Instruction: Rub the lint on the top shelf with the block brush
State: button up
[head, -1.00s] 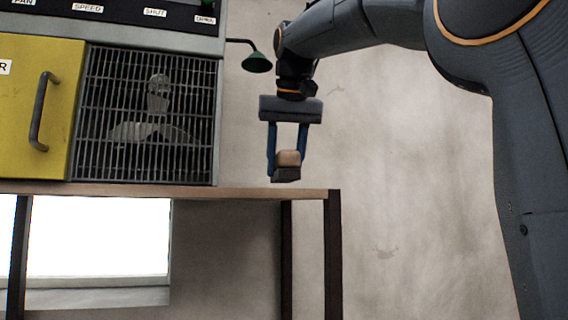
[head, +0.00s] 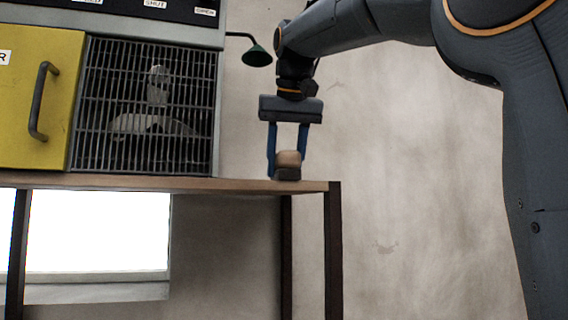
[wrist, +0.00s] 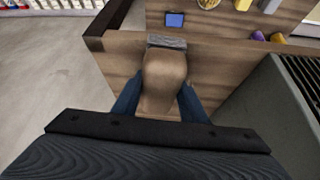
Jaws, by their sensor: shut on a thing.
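The block brush (head: 288,158) has a rounded tan wooden body and a dark grey bristle pad beneath. My gripper (head: 287,150) is shut on it, with one blue finger on each side. The brush is upright at the right end of the wooden top shelf (head: 240,186), its pad level with the shelf surface; whether it touches is hard to tell. In the wrist view the brush (wrist: 165,75) lies between the fingers over the wood, its grey pad edge showing at the far side. I cannot make out any lint; it may be hidden under the brush.
A machine with a yellow door (head: 35,95) and a barred front (head: 145,110) stands on the shelf to the left. The wrist view shows a blue item (wrist: 174,19) and yellow and purple items beyond the brush.

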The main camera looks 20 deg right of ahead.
jog(key=w+p, duration=0.1)
jog(key=w, duration=0.1)
jog(key=w+p, duration=0.1)
jog(key=shift+r+p, duration=0.25)
jog(key=shift+p, duration=0.05)
jog(key=shift+w+f+p, duration=0.15)
jog(key=shift+w+p, duration=0.55)
jog(key=shift+w, duration=0.3)
jog(key=shift+w+f+p, duration=0.1)
jog(key=shift+w+p, duration=0.6)
jog(key=shift+w, duration=0.25)
jog(key=shift+w+p, duration=1.2)
jog(key=shift+w, duration=0.05)
jog(key=shift+w+a+p, duration=0.1)
jog(key=shift+w+p, duration=0.25)
jog(key=shift+w, duration=0.1)
jog(key=shift+a, duration=0.8)
jog(key=shift+s+f+b, duration=0.15)
jog(key=shift+s+b, duration=0.45)
jog(key=shift+s, duration=1.2)
